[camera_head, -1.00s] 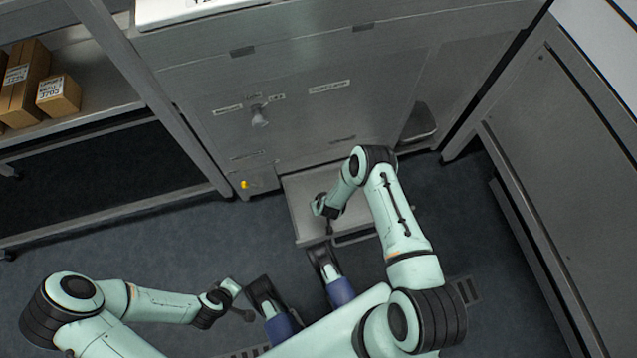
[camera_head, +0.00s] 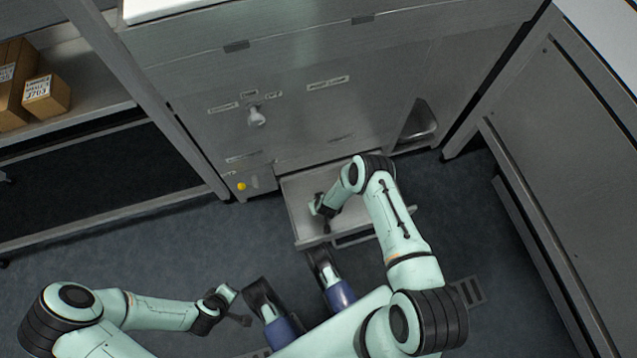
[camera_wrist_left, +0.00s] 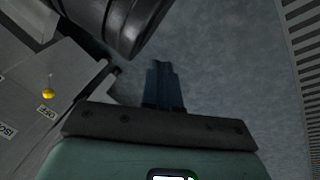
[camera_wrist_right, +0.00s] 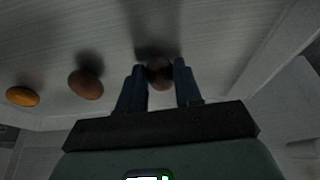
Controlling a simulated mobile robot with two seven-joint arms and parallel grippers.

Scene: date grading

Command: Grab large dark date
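In the right wrist view, a dark brown date (camera_wrist_right: 160,72) lies on the pale drawer floor between the tips of my right gripper (camera_wrist_right: 160,84). The two fingers stand apart on either side of it, with no clear contact. A brown date (camera_wrist_right: 86,84) and a smaller orange one (camera_wrist_right: 22,96) lie to the left. In the head view, my right gripper (camera_head: 327,222) reaches down into the open drawer (camera_head: 298,205); the dates cannot be made out there. My left gripper (camera_wrist_left: 164,86) has its fingers together and empty, above the floor away from the drawer.
The drawer sits low in a grey metal cabinet (camera_head: 300,120) with a knob (camera_head: 256,117) and a yellow button (camera_head: 242,186). The drawer wall (camera_wrist_right: 275,50) is close to the right of my right gripper. A shelf with boxes (camera_head: 45,95) stands at left.

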